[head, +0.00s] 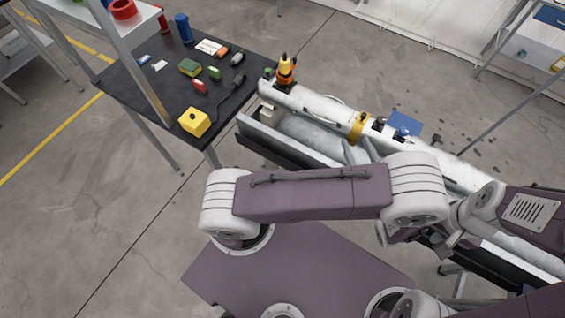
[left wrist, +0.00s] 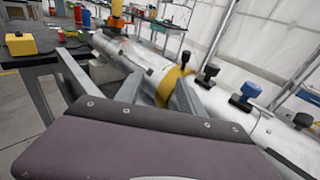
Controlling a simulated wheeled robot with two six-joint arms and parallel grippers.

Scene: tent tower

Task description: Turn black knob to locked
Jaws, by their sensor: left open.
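A long white pipe-like body lies across the head view (head: 325,112), with a yellow band (head: 357,126) around it. A small black knob (head: 378,123) stands on it just right of the band. In the left wrist view the black knob (left wrist: 207,72) shows upright, right of the yellow band (left wrist: 171,84). My left gripper (left wrist: 122,70) is open and empty, its grey fingers spread beside the white body, the right finger close to the band. The knob is outside the fingers. In the head view my arm mostly hides this gripper. My right gripper does not show.
A blue knob (left wrist: 245,93) and another black knob (left wrist: 302,120) sit farther along the body. An orange and black fitting (head: 286,71) stands at its far end. A dark table (head: 150,95) with a yellow box (head: 195,121) and several small items is at left.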

